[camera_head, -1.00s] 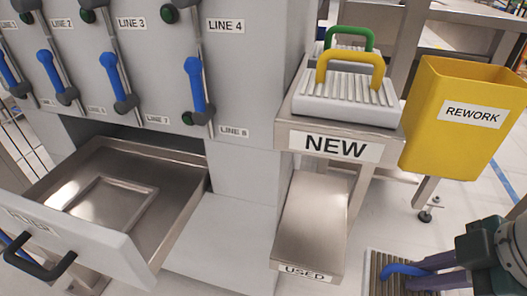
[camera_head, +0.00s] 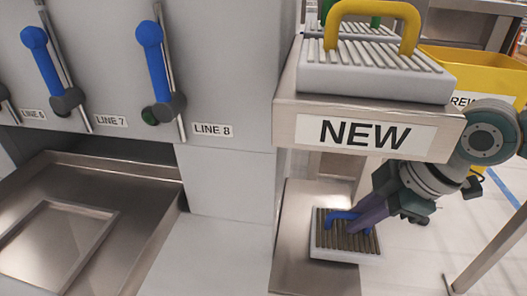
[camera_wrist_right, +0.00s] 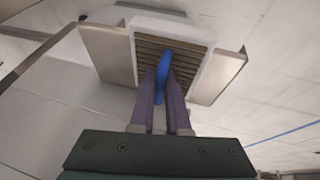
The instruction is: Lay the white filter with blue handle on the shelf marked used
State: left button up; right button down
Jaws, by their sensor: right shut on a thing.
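The white filter with blue handle (camera_head: 343,250) has dark brownish slats and a white frame. In the head view it is over the lower used shelf (camera_head: 300,275), near that shelf's right edge; I cannot tell whether it touches the surface. My right gripper (camera_head: 362,222) reaches in from the right, below the new shelf, and is shut on the blue handle. The right wrist view shows the purple fingers (camera_wrist_right: 163,95) on both sides of the blue handle (camera_wrist_right: 163,78), with the filter (camera_wrist_right: 190,28) over the metal shelf (camera_wrist_right: 108,52). The used label is out of view now. My left gripper is not in view.
The upper shelf marked NEW (camera_head: 285,115) overhangs close above my right arm. It carries filters with yellow (camera_head: 375,15) and green handles. A yellow rework bin (camera_head: 480,62) stands behind my arm. An open metal drawer (camera_head: 150,225) is at left.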

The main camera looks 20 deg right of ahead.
aim_at(320, 214)
jog(key=w+a, duration=0.1)
jog(key=w+b, duration=0.1)
jog(key=w+a+b, duration=0.1)
jog(key=w, duration=0.1)
jog(key=shift+a+f, duration=0.15)
jog(key=shift+a, duration=0.15)
jog(key=shift+w+a+f+b, duration=0.15)
jog(key=shift+w+f+b, duration=0.05)
jog(key=shift+w+b, duration=0.1)
jog(key=shift+s+r, duration=0.1)
jog(key=shift+s, duration=0.05)
jog(key=shift+f, duration=0.2)
jog(key=c, duration=0.9)
grip_release()
